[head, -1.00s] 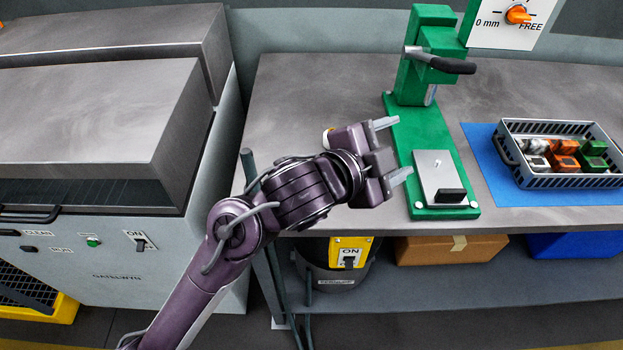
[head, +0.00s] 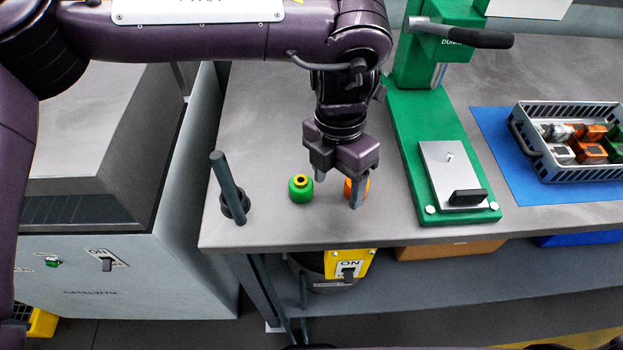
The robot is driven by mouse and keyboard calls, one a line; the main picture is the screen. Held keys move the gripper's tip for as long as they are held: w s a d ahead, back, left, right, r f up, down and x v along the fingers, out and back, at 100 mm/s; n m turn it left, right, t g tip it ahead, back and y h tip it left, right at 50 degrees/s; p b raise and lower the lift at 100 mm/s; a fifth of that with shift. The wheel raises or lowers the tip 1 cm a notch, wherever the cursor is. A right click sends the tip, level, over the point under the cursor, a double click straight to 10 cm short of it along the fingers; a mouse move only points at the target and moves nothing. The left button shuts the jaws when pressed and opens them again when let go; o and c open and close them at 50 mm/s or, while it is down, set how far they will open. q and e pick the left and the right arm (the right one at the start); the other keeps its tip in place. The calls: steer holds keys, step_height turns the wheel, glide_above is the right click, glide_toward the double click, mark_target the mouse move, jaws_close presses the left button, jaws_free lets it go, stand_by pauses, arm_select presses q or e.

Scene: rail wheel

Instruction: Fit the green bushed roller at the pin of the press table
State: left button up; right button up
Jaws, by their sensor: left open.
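The green roller (head: 301,191), with a yellow top and a dark hole, stands upright on the grey bench in the head view. My left gripper (head: 338,193) points down just right of it, open, its fingers apart. An orange roller (head: 348,186) is partly hidden behind the gripper's right finger; I cannot tell whether they touch. The green press (head: 412,150) stands to the right. Its grey table plate (head: 436,170) carries a short upright pin (head: 449,157) and a black block (head: 467,197). My right gripper is out of view.
A dark post (head: 228,185) leans near the bench's left edge. The press has a black-gripped lever (head: 480,38). A grey basket (head: 570,173) with several coloured parts stands on a blue mat (head: 492,125) at the right. The bench left of the rollers is mostly clear.

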mark_target(301, 183)
arm_select(q)
steer(key=shift+n+y, duration=0.5)
steer(key=shift+y, duration=0.2)
steer(key=w+a+r, duration=0.2)
steer(key=a, duration=0.1)
steer(key=w+a+r, duration=0.1)
steer(key=shift+w+a+r, duration=0.1)
steer(key=shift+w+a, duration=0.25)
steer(key=shift+a, duration=0.05)
steer(key=shift+a+f, duration=0.2)
steer(key=f, duration=0.4)
steer(key=s+f+p, duration=0.1)
steer(key=f, duration=0.2)
steer(key=shift+a, duration=0.4)
steer(key=shift+r, duration=0.1)
steer(key=c, duration=1.2)
